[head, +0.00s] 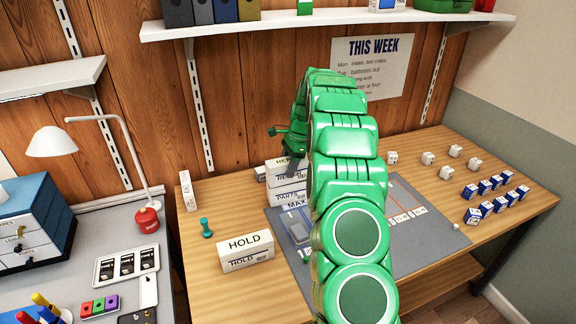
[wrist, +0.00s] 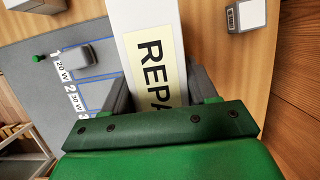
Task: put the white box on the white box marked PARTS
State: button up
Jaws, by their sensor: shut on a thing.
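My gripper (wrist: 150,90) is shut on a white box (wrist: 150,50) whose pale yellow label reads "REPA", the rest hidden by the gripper. In the head view this box (head: 284,164) is at the top of a stack, with my gripper (head: 285,145) just above it and partly hidden by my arm. Directly below is a white box with lettering that seems to read PARTS (head: 287,193). Whether the held box rests on it or hovers slightly above, I cannot tell. A box reading MAX (head: 298,206) is lowest, partly covered.
A white HOLD box (head: 245,251) stands at the front left of the wooden table (head: 225,205). A teal peg-like object (head: 206,228) and a narrow upright white box (head: 188,191) are left of the stack. A grey mat (head: 425,250) lies behind my arm. Several small blue-and-white boxes stand right.

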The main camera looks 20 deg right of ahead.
jog(key=shift+f, duration=0.35)
jog(key=o, duration=1.3)
jog(key=shift+c, duration=0.2)
jog(key=shift+r, duration=0.45)
jog(key=v, duration=1.1)
jog(key=shift+w, duration=0.1)
jog(key=shift+d+r, duration=0.15)
jog(key=shift+r, duration=0.3)
